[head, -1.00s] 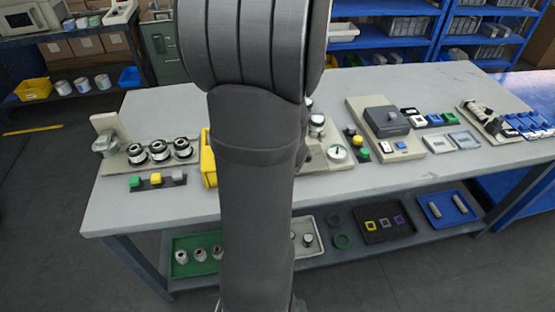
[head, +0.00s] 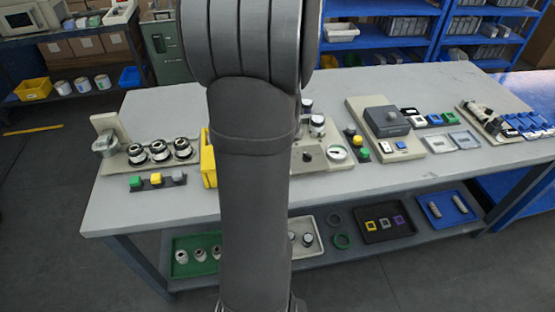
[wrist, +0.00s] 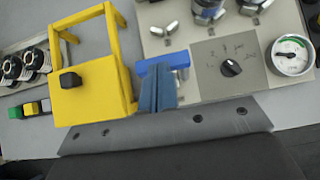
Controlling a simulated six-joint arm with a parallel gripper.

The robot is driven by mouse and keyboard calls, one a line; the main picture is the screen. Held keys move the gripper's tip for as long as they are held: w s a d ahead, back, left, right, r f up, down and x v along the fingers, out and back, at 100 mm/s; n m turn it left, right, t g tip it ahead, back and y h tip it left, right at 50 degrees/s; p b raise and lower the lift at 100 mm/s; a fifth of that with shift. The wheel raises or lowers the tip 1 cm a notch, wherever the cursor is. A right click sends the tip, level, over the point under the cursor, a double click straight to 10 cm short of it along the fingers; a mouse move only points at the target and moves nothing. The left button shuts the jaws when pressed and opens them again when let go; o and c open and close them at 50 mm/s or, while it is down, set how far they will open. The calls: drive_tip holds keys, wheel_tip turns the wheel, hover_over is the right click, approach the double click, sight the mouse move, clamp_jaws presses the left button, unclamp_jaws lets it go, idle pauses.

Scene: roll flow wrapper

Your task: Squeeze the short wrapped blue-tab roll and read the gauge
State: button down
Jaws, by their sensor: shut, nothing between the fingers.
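In the wrist view my gripper (wrist: 157,105) has its blue-grey fingers together, with nothing between them. A bright blue piece (wrist: 148,67) lies just behind the fingertips, partly covered; I cannot tell whether they touch. A round white gauge (wrist: 291,55) with a green arc and dark needle is at the right, beside a black knob (wrist: 230,67). The gauge also shows in the head view (head: 337,153). I cannot identify the short wrapped blue-tab roll for sure. Grey rolls (head: 434,209) lie in a blue tray on the lower shelf. My arm hides the gripper in the head view.
A yellow frame (wrist: 90,98) with a black knob stands left of my fingers. Silver-topped canisters (head: 159,152) stand on a base at the left. A grey-lidded unit (head: 386,121) and coloured switches stand at right. The table's front-right strip (head: 440,170) is clear.

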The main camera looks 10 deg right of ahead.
drive_tip(key=shift+w, duration=1.6)
drive_tip(key=shift+r, duration=0.1)
wheel_tip(320, 180, up, 11)
drive_tip(key=s, duration=0.2)
drive_tip(key=shift+s, duration=0.3)
wheel_tip(320, 180, down, 9)
drive_tip(key=s, duration=0.1)
drive_tip(key=shift+s, duration=0.3)
idle(0.7)
idle(0.5)
